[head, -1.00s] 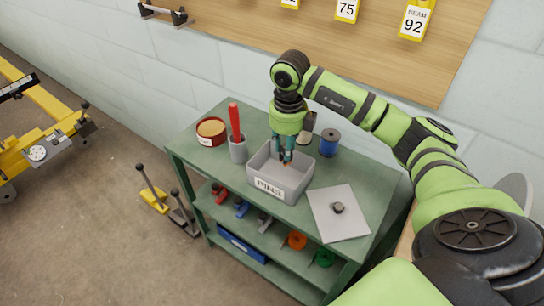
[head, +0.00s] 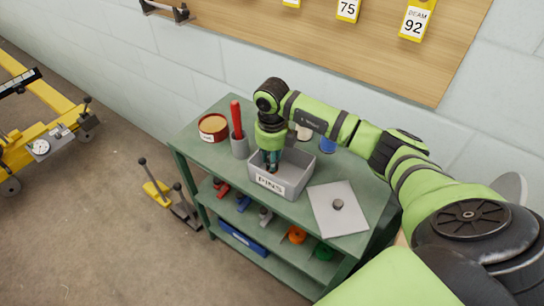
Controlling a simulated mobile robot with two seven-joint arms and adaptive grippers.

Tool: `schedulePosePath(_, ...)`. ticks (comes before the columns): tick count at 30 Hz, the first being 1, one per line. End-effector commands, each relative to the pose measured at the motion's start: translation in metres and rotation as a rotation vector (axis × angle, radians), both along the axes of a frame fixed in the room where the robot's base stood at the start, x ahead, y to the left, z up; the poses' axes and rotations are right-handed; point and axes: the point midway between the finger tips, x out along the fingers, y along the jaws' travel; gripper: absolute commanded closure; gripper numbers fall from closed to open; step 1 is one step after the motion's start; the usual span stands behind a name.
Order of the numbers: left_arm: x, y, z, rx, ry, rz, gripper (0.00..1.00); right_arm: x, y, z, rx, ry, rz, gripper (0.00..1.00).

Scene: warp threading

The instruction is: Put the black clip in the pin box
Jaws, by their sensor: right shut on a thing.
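The grey pin box (head: 294,183), labelled PINS, stands on the green cart's top (head: 225,160). My right gripper (head: 271,166) points down inside the box opening, near its left side. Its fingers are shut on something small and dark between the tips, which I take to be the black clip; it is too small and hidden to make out. My left gripper is not in view.
A grey lid with a dark knob (head: 338,204) lies right of the box.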

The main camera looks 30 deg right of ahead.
Motion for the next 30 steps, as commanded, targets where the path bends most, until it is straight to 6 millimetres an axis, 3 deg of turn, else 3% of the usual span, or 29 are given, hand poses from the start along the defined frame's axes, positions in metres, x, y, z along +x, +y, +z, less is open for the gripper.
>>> schedulePosePath(15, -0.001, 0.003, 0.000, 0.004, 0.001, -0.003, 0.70, 0.000, 0.000, 0.007, -0.001, -0.002, 0.000, 0.61)
schedulePosePath(30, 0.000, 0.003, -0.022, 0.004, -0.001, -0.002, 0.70, -0.001, 0.001, 0.103, -0.001, -0.004, 0.000, 0.61)
